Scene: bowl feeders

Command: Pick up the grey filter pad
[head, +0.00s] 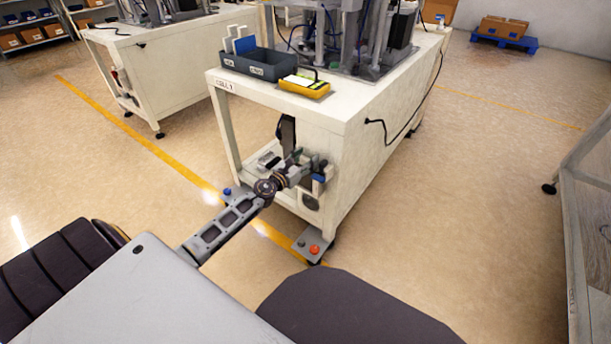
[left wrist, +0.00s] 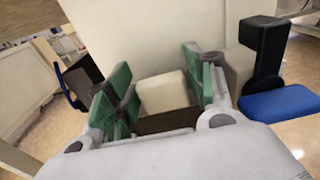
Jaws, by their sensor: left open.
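A pale, off-white to light grey block with rounded edges (left wrist: 163,93), which looks like the filter pad, shows in the left wrist view. It sits at a dark brown holder or box (left wrist: 168,122). My left gripper (left wrist: 160,88) is open, with its green finger pads on either side of the block; I cannot tell whether they touch it. In the head view my left gripper (head: 318,166) is at the front end of the white workbench, below its top. The pad cannot be made out clearly there.
A blue plate (left wrist: 280,103) with a black block (left wrist: 264,42) is right of my gripper. A grey floor pedal (head: 312,247) lies below. Open floor is to the right.

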